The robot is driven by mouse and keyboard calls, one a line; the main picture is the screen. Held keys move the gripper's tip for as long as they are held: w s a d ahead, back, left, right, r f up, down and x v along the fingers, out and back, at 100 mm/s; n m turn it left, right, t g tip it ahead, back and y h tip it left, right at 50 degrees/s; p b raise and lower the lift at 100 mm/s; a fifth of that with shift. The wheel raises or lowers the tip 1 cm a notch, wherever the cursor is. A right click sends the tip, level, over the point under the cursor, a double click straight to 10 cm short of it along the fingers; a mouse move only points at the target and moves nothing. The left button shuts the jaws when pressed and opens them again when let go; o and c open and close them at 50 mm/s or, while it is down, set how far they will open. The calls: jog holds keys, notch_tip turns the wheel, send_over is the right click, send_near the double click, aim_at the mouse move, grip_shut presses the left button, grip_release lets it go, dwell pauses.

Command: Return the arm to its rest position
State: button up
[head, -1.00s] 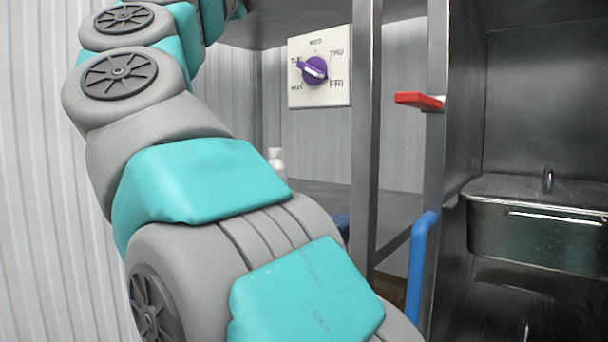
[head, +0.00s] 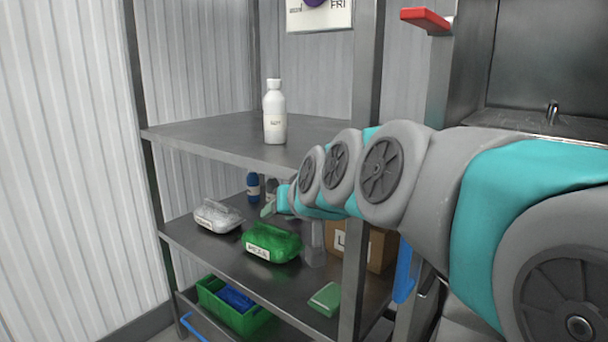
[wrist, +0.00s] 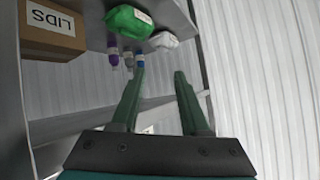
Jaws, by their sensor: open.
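My arm, grey with teal covers, crosses the head view from the lower right toward the shelf rack. My gripper (head: 268,208) is at its far end, small and partly hidden by the arm's own links, in line with the space between the upper and middle shelves. In the wrist view my gripper (wrist: 160,75) shows two dark green fingers spread apart, with nothing between them. The wrist view shows the shelf goods upside down, beyond and beside the fingers.
A white bottle (head: 274,112) stands on the upper shelf (head: 200,135). The middle shelf holds a green pack (head: 271,243), a white pack (head: 217,216), small bottles (wrist: 127,62) and a LIDS box (wrist: 55,28). A green crate (head: 232,308) sits below. A red handle (head: 426,19) juts out at right.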

jog(key=s+d+f+g+h, duration=0.1)
jog(key=s+d+f+g, duration=0.3)
jog(key=s, duration=0.7)
jog(key=s+d+f+m+g+h, duration=0.1)
jog(key=s+d+f+g+h, duration=0.1)
jog(key=s+d+f, duration=0.6)
jog(key=s+d+f+m+g+h, duration=0.1)
jog(key=s+d+f+g, duration=0.4)
jog(key=s+f, duration=0.8)
jog(key=shift+s+d+g+h, duration=0.3)
jog(key=shift+s+d+h, duration=0.3)
jog(key=shift+d, duration=0.5)
jog(key=shift+f, duration=0.1)
